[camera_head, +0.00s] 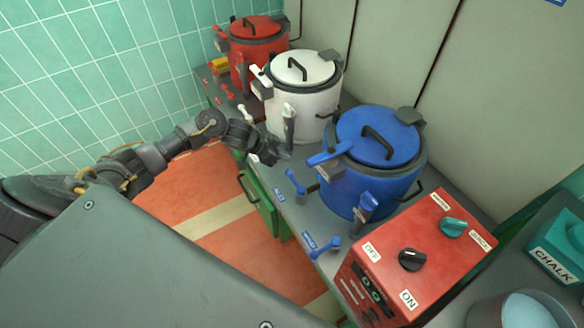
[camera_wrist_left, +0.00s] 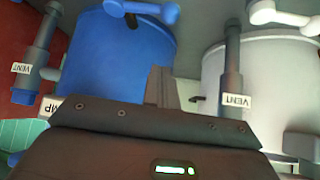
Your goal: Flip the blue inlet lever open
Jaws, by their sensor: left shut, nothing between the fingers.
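The blue kettle (camera_head: 365,185) stands on the grey counter with its lid closed. Two small blue levers are on the counter in front of it: one at the kettle's left (camera_head: 295,182) and one nearer the red box (camera_head: 322,247). Their blue labels are too small to read surely, so I cannot tell which is the inlet lever. My left gripper (camera_head: 282,154) is shut and empty, beside the white kettle and left of the blue one. In the left wrist view its fingers (camera_wrist_left: 161,86) point between the blue kettle (camera_wrist_left: 110,55) and white kettle; a blue lever (camera_wrist_left: 145,10) shows at the top.
The white kettle (camera_head: 300,100) and red kettle (camera_head: 255,45) stand farther back, with upright vent pipes nearby. A red control box (camera_head: 430,245) with knobs stands at the right front. A teal chalk box (camera_head: 558,250) is at the far right. The orange floor is left of the counter.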

